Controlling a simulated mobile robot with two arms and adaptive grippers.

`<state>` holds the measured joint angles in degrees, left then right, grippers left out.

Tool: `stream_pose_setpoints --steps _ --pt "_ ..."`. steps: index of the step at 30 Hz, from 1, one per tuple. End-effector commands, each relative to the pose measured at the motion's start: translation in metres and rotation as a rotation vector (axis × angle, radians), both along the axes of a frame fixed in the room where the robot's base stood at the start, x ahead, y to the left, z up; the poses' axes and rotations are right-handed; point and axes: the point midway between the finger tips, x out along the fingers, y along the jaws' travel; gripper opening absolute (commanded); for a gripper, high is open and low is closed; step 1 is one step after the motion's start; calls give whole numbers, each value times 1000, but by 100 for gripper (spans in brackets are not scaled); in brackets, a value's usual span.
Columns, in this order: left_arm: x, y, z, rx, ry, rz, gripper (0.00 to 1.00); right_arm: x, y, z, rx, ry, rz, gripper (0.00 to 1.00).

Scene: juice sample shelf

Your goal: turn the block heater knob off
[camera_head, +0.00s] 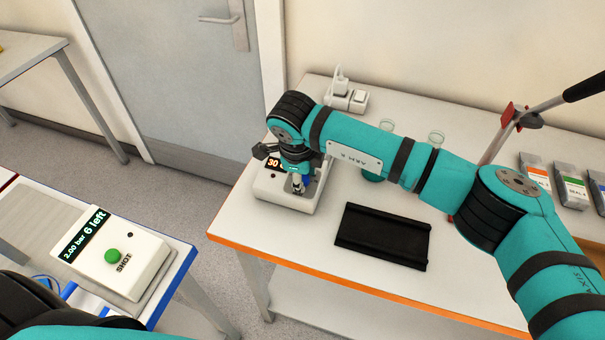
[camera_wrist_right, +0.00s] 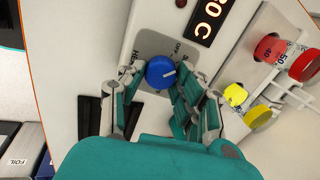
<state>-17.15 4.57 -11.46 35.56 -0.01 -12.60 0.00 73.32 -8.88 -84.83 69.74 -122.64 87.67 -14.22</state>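The block heater (camera_head: 268,185) is a white box with a lit display near the left end of the right-hand table; the display reads 30 in the head view. In the right wrist view its blue round knob (camera_wrist_right: 160,72) sits on a grey plate, with a white pointer line toward the right. My right gripper (camera_head: 298,183) is over the heater and partly hides it. In the wrist view its fingers (camera_wrist_right: 155,92) are spread on either side of the knob, with a gap visible on the left; contact on the right is unclear. My left gripper is out of view.
A black tray (camera_head: 384,236) lies right of the heater. A white socket block (camera_head: 346,97) is behind. Red-capped (camera_wrist_right: 268,48) and yellow-capped (camera_wrist_right: 236,94) containers show beside the heater. Several pouches (camera_head: 570,185) stand at right. A SHOT box (camera_head: 110,255) is on the left table.

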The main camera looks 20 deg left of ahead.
Motion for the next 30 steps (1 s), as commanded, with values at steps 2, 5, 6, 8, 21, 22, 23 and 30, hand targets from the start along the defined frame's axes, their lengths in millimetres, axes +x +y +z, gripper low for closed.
stream_pose_setpoints --steps 2,5,6,8,21,22,23,30 --pt "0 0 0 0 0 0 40 0 0 0 0 0 0 20" --pt "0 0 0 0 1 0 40 0 0 0 0 0 0 7" --pt "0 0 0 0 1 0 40 0 0 0 0 0 0 2" --pt "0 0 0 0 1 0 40 0 0 0 0 0 0 0" --pt "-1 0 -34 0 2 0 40 1 0 -4 -40 -3 146 0" --pt "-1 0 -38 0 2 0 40 2 0 -5 -45 -4 167 0" --pt "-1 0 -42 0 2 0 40 2 0 -5 -51 -4 186 0" --pt "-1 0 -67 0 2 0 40 2 0 -3 -94 -1 348 0"
